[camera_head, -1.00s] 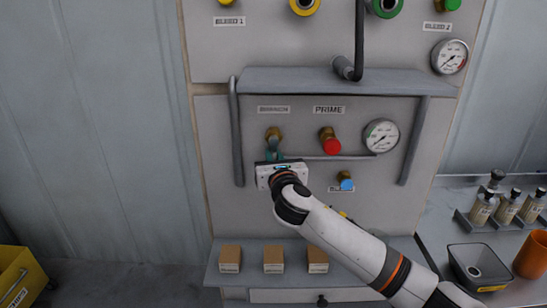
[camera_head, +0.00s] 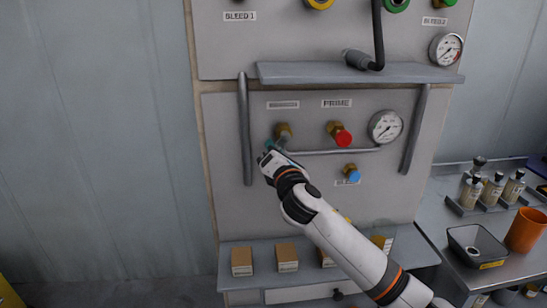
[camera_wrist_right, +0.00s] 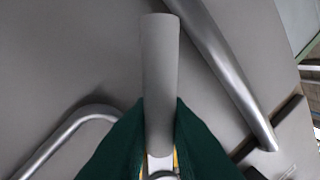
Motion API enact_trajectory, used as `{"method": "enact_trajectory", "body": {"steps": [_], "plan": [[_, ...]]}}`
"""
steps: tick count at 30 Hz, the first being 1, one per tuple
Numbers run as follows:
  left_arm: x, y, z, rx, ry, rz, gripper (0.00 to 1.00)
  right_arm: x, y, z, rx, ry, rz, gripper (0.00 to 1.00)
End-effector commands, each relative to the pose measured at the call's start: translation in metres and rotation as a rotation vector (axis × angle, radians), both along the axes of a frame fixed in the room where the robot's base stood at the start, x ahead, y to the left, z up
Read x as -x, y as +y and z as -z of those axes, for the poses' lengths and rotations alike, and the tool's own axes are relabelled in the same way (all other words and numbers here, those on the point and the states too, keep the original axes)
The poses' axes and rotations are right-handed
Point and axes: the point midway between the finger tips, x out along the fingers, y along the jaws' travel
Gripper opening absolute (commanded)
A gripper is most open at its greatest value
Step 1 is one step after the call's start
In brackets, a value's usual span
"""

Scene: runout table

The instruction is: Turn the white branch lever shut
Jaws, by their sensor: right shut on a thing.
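The branch valve's brass body (camera_head: 284,131) sits on the grey panel under a small blurred label, left of PRIME. My right gripper (camera_head: 271,147) is at its lower left, its body tilted. The lever is mostly hidden behind the gripper in the head view. In the right wrist view, a pale grey-white lever (camera_wrist_right: 160,75) stands between the two dark green fingers. The right gripper (camera_wrist_right: 160,128) is shut on its lower part, and the lever's free end sticks out past the fingers. My left gripper is not in view.
A vertical grey bar (camera_head: 245,130) stands close left of the gripper. A thin horizontal pipe (camera_head: 335,152) runs right beneath the red PRIME knob (camera_head: 343,138) to a gauge (camera_head: 385,127). A blue knob (camera_head: 353,176) is lower right. A shelf (camera_head: 360,72) juts out above; small boxes (camera_head: 287,257) stand below.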

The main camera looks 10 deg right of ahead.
Motion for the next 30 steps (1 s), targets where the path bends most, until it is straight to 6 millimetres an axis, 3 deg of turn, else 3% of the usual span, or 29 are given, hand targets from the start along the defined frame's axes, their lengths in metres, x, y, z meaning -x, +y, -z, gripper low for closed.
{"method": "enact_trajectory", "body": {"steps": [4,18,30], "plan": [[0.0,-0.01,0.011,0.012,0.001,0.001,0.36,0.0,0.005,-0.001,-0.147,0.003,-0.001,0.0],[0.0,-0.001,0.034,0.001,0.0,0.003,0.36,0.0,0.014,-0.016,-0.578,0.006,0.001,0.0],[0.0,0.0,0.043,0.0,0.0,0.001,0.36,0.0,0.014,-0.027,-0.81,0.005,0.002,0.0]]}}
